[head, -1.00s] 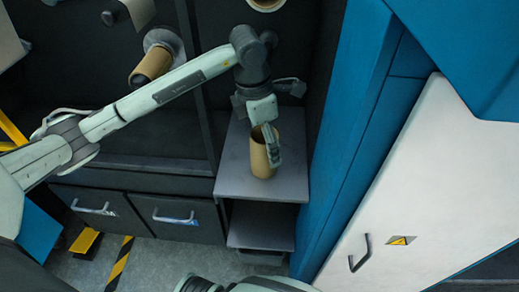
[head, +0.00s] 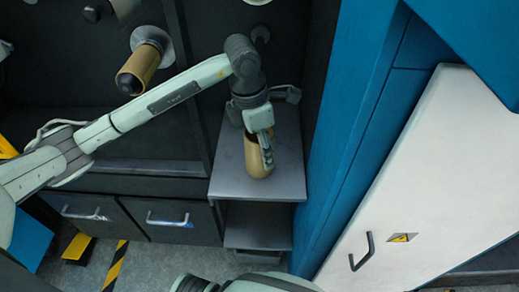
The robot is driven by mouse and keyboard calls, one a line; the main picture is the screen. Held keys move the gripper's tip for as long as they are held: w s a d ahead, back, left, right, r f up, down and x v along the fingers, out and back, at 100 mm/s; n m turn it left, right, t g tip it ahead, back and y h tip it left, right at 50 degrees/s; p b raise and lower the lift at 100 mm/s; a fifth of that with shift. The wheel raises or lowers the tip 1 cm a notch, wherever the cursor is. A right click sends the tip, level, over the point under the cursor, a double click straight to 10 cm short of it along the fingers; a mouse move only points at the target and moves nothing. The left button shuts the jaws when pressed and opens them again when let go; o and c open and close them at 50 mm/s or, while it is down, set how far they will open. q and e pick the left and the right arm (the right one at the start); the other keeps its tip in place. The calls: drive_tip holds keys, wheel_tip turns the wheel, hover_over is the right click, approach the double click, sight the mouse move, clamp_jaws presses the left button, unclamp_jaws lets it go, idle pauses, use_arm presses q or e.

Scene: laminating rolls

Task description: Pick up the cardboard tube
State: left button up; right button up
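The brown cardboard tube (head: 255,165) stands upright on the upper grey shelf of a small stand, near its middle. My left gripper (head: 262,142) comes down from above and overlaps the tube's upper part. One finger shows in front of the tube's right side. The other finger and the tube's top rim are hidden, so I cannot tell whether the fingers are closed on it. The tube appears to rest on the shelf. My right gripper is not in view.
The grey shelf (head: 228,183) has free room around the tube. A blue panel (head: 335,150) rises close on its right. Another brown tube (head: 140,68) sits on a wall spindle at upper left, close to my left arm. Drawers with handles (head: 168,222) are below left.

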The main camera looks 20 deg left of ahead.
use_arm(q)
drive_tip(key=shift+r, duration=0.45)
drive_tip(key=s+a+r+p, duration=0.3)
drive_tip(key=s+a+r, duration=0.2)
drive_tip(key=s+r, duration=0.5)
drive_tip(key=shift+a, duration=0.4)
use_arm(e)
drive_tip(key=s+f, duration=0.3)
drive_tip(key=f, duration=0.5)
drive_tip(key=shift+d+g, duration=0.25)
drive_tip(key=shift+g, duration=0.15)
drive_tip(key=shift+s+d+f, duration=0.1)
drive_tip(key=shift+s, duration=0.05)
